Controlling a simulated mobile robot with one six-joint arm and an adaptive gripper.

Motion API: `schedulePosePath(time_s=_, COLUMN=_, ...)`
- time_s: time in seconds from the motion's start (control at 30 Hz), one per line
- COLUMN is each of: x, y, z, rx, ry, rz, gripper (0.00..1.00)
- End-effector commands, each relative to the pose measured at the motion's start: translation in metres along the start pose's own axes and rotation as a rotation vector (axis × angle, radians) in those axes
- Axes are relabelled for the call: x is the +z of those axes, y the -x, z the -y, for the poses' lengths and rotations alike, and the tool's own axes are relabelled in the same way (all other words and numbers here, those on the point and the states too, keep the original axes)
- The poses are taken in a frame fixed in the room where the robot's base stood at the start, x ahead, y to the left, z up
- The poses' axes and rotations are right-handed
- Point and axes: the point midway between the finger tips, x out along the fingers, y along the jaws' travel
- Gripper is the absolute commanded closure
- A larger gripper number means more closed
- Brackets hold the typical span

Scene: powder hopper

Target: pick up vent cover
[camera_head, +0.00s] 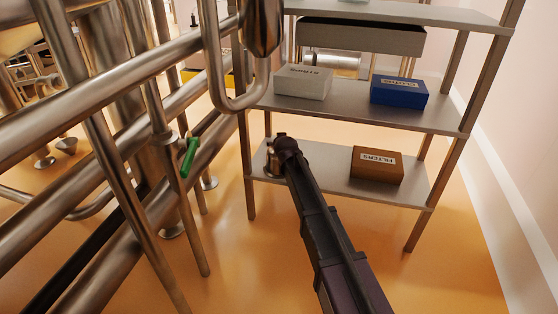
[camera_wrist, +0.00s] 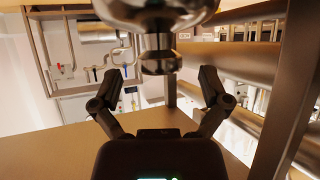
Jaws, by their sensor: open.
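The vent cover, as far as I can tell, is a shiny steel piece (camera_wrist: 155,12) with a wide rounded cap above a narrower collar. It fills the top middle of the wrist view, and its top is cut off. In the head view a small part of it (camera_head: 271,163) shows at the left end of the lowest shelf, mostly hidden by my arm. My gripper (camera_wrist: 160,76) is open, its two fingers spread to the left and right below the cap. The collar is between them in the picture, with gaps on both sides. The head view shows my gripper (camera_head: 279,150) small beside it.
The lowest shelf (camera_head: 330,185) also holds a brown FILTERS box (camera_head: 377,165). The middle shelf (camera_head: 350,112) above holds a white box (camera_head: 303,82) and a blue box (camera_head: 398,91). Shelf posts and steel pipes (camera_head: 120,85) stand close on the left. Orange floor is clear in front.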

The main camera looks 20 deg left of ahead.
Motion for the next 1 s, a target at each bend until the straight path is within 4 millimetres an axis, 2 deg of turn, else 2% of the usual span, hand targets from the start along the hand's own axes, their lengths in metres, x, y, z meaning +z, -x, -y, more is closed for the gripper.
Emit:
schedulePosePath(time_s=0.03, x=0.0009, y=-0.0084, z=0.0002, rx=0.000, ry=0.000, rz=0.000, gripper=0.04)
schedulePosePath(time_s=0.13, x=0.0004, y=-0.0131, z=0.0000, rx=0.000, ry=0.000, rz=0.000, gripper=0.04)
schedulePosePath(time_s=0.73, x=-0.0002, y=-0.0130, z=-0.0003, rx=0.000, ry=0.001, rz=0.000, gripper=0.04)
schedulePosePath(time_s=1.0, x=-0.0002, y=-0.0130, z=-0.0002, rx=0.000, ry=0.001, rz=0.000, gripper=0.84)
